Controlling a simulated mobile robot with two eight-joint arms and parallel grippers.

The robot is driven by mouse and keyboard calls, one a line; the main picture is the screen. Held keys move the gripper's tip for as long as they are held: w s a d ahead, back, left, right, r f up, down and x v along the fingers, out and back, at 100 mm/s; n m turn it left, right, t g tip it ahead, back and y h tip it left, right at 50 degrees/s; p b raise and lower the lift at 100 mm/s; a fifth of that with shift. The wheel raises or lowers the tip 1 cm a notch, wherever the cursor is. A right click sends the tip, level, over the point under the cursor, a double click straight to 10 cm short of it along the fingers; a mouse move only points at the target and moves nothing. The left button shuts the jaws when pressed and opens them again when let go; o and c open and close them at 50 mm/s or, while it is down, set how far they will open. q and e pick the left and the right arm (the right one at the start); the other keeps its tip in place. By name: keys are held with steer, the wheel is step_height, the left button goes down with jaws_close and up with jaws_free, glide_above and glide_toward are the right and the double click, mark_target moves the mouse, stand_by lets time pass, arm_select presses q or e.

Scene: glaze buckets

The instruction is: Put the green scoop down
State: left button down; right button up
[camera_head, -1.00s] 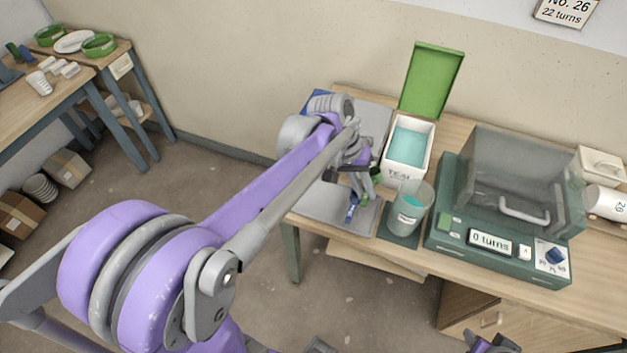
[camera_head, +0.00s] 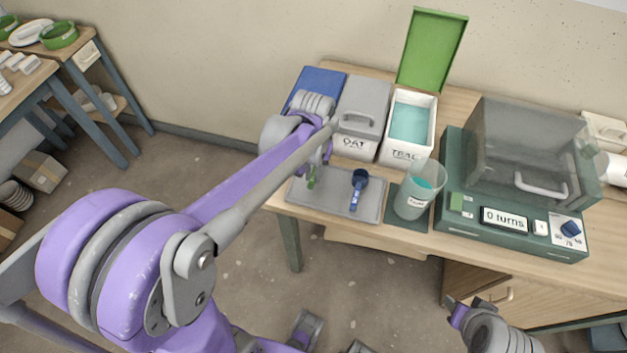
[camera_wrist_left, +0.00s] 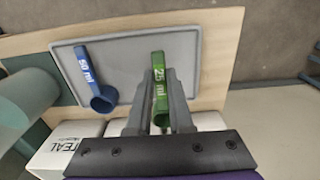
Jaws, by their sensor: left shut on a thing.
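The green scoop (camera_wrist_left: 159,90), marked 25 ml, is between the jaws of my left gripper (camera_wrist_left: 160,76), which is shut on it. In the head view the green scoop (camera_head: 311,178) shows small below my left gripper (camera_head: 318,167), over the left part of the grey tray (camera_head: 336,205). I cannot tell whether the scoop touches the tray. The blue scoop (camera_head: 359,189), marked 50 ml, lies on the tray to the right; it also shows in the left wrist view (camera_wrist_left: 88,72). My right gripper (camera_head: 470,308) is low at the right, its jaw state unclear.
Behind the tray stand the lidded OAT bin (camera_head: 362,112) and the TEAL bin (camera_head: 408,152), its green lid (camera_head: 432,50) raised. A clear cup (camera_head: 415,203) with teal contents stands right of the tray, beside the green machine (camera_head: 515,233). The tray's middle is clear.

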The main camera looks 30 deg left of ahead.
arm_select(q)
steer(key=shift+f, duration=2.3)
steer(key=shift+f+b, duration=0.2)
steer(key=shift+b, duration=0.15)
steer(key=c, duration=0.8)
jaws_free()
steer(key=shift+r, duration=0.1)
steer(key=shift+r, duration=0.1)
